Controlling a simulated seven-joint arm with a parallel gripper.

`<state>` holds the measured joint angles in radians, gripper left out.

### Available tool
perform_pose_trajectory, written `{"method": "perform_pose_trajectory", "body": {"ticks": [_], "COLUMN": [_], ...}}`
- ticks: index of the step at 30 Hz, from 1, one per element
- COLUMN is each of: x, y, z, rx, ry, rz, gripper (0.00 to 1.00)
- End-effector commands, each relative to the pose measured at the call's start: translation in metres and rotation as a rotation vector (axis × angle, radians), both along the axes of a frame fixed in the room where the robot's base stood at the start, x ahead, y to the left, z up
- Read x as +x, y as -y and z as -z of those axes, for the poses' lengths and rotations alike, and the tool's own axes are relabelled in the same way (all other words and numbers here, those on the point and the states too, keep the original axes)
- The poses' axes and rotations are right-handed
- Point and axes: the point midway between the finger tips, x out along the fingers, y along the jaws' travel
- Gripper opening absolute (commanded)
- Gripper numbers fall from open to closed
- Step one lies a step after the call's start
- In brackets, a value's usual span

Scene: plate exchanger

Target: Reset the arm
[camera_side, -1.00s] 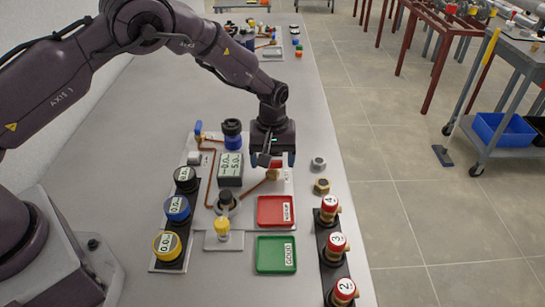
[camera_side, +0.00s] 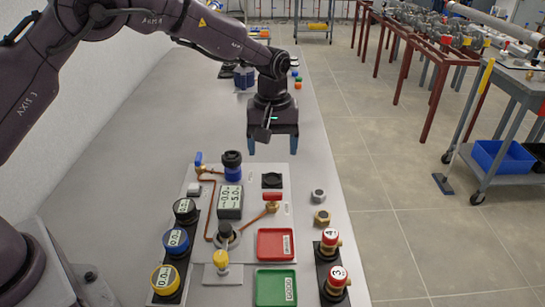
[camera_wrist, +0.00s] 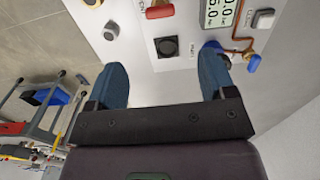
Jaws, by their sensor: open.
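My gripper (camera_side: 273,146) hangs above the far end of the work panel (camera_side: 190,215), its two blue fingers spread apart with nothing between them. In the wrist view my gripper (camera_wrist: 165,80) also shows open and empty, with the panel beyond the fingertips. A black square socket (camera_side: 272,180) lies on the panel below the gripper, and it shows in the wrist view (camera_wrist: 167,46) too. A red-handled valve (camera_side: 272,203) stands near that socket. The gripper is clear of both and touches nothing.
Gauges (camera_side: 176,241) line the left, a digital display (camera_side: 230,202) stands mid-panel, and red-capped numbered parts (camera_side: 331,238) stand right. Two loose nuts (camera_side: 320,205) lie on the table.

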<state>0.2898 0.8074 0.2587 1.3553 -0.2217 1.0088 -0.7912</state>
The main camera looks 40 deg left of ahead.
Motion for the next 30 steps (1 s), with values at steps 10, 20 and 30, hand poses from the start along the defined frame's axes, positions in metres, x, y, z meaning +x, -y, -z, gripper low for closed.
{"method": "perform_pose_trajectory", "body": {"ticks": [10,20,30], "x": [0.0,-0.044,-0.133], "y": [0.0,-0.011,-0.03], "z": [-0.002,-0.004,-0.088], "rx": [0.0,0.003,-0.032], "ry": [0.0,-0.059,0.043], "rz": [0.003,0.294,0.591], "gripper": [0.77,0.77,0.77]}}
